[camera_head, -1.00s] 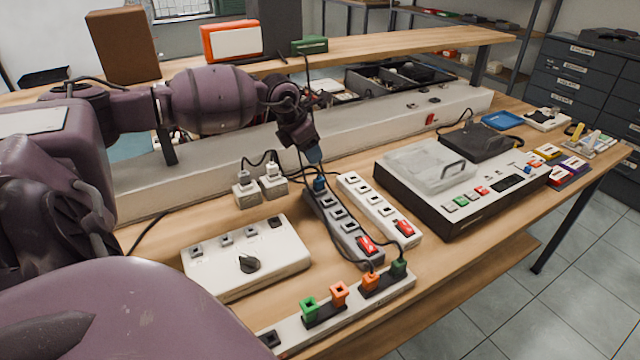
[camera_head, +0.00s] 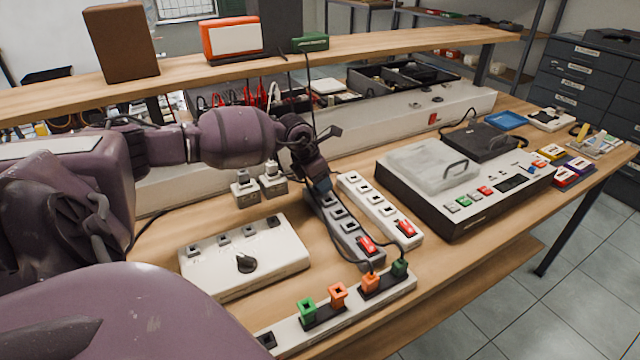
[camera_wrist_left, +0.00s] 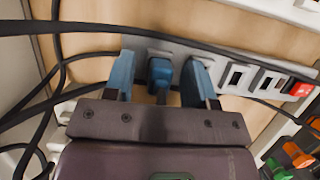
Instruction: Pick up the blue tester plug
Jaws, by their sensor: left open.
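The blue tester plug (camera_wrist_left: 160,72) sits in the end socket of the dark grey power strip (camera_head: 345,232), as the left wrist view shows. My left gripper (camera_wrist_left: 161,60) is open, with one blue finger on each side of the plug. Small gaps show between the plug and the fingers. In the head view my left gripper (camera_head: 320,184) points down at the strip's far end. There the plug is hard to tell apart from the blue fingertips. My right gripper is not in view.
A white power strip (camera_head: 378,206) with a red switch lies right beside the grey one. A white control box (camera_head: 245,258) stands to the left. Black cables (camera_wrist_left: 60,85) cross close to my left gripper.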

